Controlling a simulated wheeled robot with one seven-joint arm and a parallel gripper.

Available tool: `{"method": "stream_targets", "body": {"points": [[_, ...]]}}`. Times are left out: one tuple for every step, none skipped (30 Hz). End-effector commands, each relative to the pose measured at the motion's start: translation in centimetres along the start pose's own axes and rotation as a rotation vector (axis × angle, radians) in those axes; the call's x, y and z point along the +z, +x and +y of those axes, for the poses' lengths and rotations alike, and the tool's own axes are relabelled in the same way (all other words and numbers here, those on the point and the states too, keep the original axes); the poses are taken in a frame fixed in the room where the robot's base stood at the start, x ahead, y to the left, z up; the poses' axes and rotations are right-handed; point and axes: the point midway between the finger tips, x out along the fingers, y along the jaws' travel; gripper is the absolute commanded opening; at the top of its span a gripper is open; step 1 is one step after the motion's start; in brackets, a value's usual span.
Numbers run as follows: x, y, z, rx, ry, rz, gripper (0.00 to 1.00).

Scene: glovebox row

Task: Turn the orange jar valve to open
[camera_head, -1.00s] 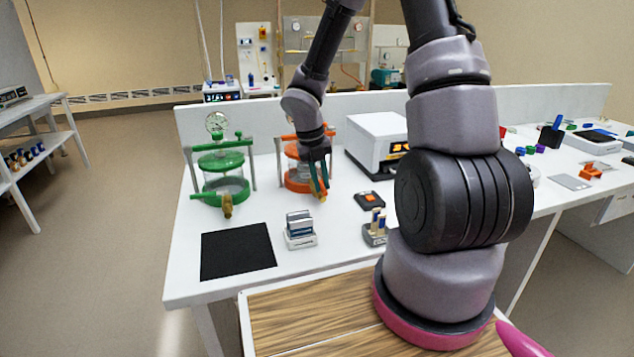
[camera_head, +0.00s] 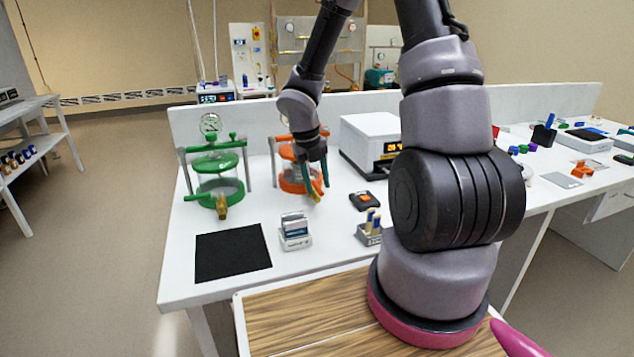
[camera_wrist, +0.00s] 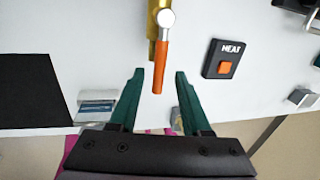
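The orange jar (camera_head: 290,180) stands at the back of the white bench, partly hidden behind my gripper (camera_head: 321,191). Its valve shows in the wrist view as a brass body with a silver round cap and an orange handle (camera_wrist: 160,70). The handle points down the picture, toward my palm. My gripper (camera_wrist: 156,72) also shows there with its two green fingers open. The handle's free end lies between the fingertips in that picture, with a gap on each side. I cannot tell whether they are at the same height. In the head view the valve is hidden by my fingers.
A green jar (camera_head: 217,165) with its own brass valve stands to the left. A white device (camera_head: 370,135) stands behind right. A black mat (camera_head: 232,252), a small block stack (camera_head: 295,232), a vial holder (camera_head: 369,236) and a black pad with an orange button (camera_head: 363,200) lie in front.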

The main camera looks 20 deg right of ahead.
Motion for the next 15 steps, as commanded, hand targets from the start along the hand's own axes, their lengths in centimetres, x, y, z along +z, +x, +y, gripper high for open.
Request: {"method": "stream_targets", "body": {"points": [[0.0, 0.0, 0.0, 0.000, 0.000, 0.000, 0.48], [0.0, -0.1, 0.0, 0.000, 0.000, 0.000, 0.48], [0.0, -0.2, 0.0, 0.000, 0.001, 0.000, 0.48], [0.0, -0.4, 0.0, 0.000, 0.002, -0.001, 0.48], [0.1, -0.7, 0.0, -0.001, 0.003, -0.002, 0.48], [0.1, -1.1, 0.0, 0.000, 0.003, -0.003, 0.48], [0.1, -1.6, 0.0, 0.000, 0.003, -0.004, 0.48], [0.1, -2.1, 0.0, 0.000, 0.003, -0.004, 0.48], [0.1, -2.8, 0.0, 0.000, 0.004, -0.005, 0.48], [0.1, -3.4, 0.0, 0.000, 0.003, -0.005, 0.48], [0.1, -4.1, -0.1, -0.001, 0.004, -0.005, 0.48], [0.1, -4.9, -0.1, -0.001, 0.004, -0.005, 0.48], [0.1, -5.6, 0.0, 0.000, 0.002, -0.005, 0.48], [0.1, -6.2, -0.1, 0.000, 0.004, -0.005, 0.48], [0.1, -7.0, -0.1, -0.001, 0.003, -0.006, 0.48]]}}
